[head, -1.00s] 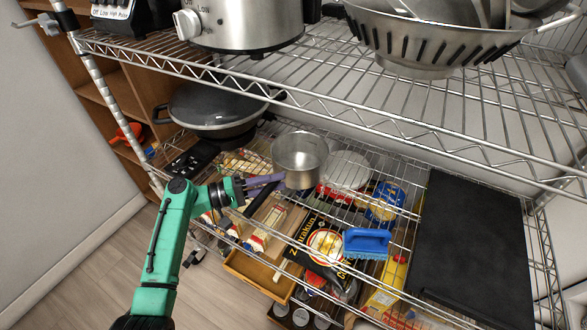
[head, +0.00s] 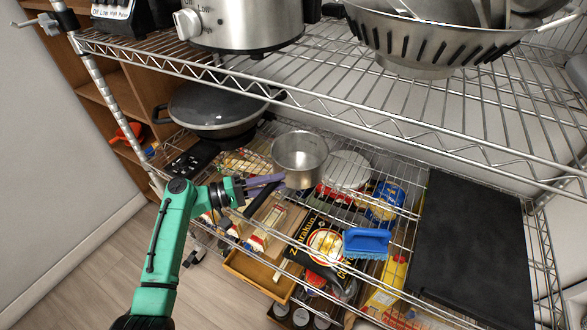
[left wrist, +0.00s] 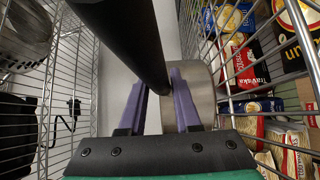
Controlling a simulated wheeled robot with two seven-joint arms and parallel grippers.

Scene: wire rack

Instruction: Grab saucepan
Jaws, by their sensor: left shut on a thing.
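The saucepan (head: 300,160) is a small metal pan with a long black handle, over the middle wire shelf in the head view. It looks upright; I cannot tell whether its base touches the wires. My left gripper (head: 280,179), with purple fingers, reaches in from the left, just beside the pan. In the left wrist view the black handle (left wrist: 130,45) runs between the fingers of the left gripper (left wrist: 160,85), which is shut on it. The pan's metal side (left wrist: 203,90) shows behind the right finger. My right gripper is not in view.
A lidded black pan (head: 212,108) stands at the left of the shelf. A blue brush (head: 367,243) and a black board (head: 473,245) lie to the right.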

